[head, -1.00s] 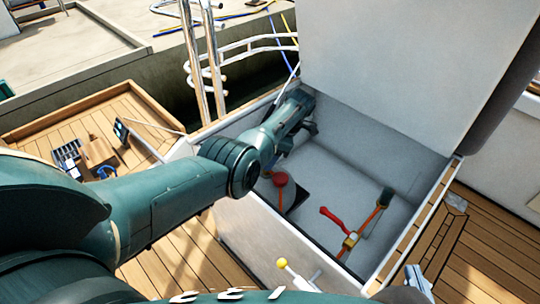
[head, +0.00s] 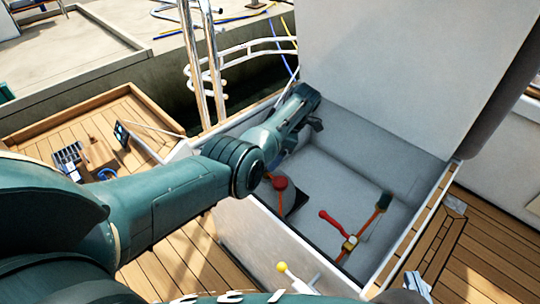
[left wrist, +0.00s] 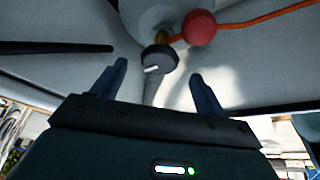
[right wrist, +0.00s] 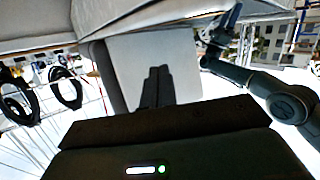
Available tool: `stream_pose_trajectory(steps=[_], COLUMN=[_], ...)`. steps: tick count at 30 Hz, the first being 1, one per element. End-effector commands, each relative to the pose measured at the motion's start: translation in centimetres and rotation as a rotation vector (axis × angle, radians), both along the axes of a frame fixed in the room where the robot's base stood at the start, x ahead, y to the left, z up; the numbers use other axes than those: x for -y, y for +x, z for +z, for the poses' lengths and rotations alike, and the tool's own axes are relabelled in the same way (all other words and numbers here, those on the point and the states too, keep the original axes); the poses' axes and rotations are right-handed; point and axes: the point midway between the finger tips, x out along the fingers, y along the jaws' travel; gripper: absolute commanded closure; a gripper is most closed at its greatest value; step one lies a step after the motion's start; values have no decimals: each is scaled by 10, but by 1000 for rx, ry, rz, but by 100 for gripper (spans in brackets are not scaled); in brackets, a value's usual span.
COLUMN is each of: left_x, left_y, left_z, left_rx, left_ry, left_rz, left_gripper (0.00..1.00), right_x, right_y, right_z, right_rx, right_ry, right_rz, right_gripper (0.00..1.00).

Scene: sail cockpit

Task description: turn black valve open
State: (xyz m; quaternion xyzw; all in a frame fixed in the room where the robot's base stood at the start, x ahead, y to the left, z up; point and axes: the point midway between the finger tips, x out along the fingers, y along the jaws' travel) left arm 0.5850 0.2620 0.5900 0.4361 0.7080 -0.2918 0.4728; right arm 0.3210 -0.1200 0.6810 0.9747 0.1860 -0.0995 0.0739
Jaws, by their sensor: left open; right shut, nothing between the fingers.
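In the left wrist view a round black valve knob (left wrist: 160,58) with a white mark on its face lies just beyond and between the fingertips of my left gripper (left wrist: 159,74). The gripper is open, with no visible contact on the knob. In the head view my left gripper (head: 312,122) hangs inside the open locker; the black knob cannot be made out there. My right gripper (right wrist: 158,75) is shut and empty. It shows at the bottom right of the head view (head: 416,284), outside the locker.
A red ball (head: 279,183) and a red-handled valve (head: 329,216) with an orange hose (head: 374,219) sit in the locker; the ball also shows beside the knob in the left wrist view (left wrist: 199,27). A yellow-knobbed lever (head: 281,267) stands before the locker wall. The raised lid (head: 390,70) stands behind.

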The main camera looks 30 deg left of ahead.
Motion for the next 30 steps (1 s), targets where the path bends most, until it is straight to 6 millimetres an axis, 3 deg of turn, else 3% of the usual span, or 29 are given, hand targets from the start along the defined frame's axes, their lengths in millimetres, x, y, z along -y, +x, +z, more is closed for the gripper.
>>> stream_pose_trajectory(steps=[1,6,12,18,30], left_x=[5,18,30,34,34], left_y=[3,10,15,17,17], left_z=[16,51,80,92,92], left_rx=[4,3,1,-1,-1], left_ry=[0,-1,0,0,0], left_rz=[-2,-1,0,0,0], left_gripper=[27,27,27,27,27], right_x=[0,1,2,2,2], right_y=[-1,-5,-8,-9,-9], right_z=[4,3,1,1,1], right_rx=[-21,-87,-124,-133,-133], right_ry=[1,-1,-1,2,2], right_rz=[-2,-4,-4,-5,-5], right_gripper=[100,100,100,100,100])
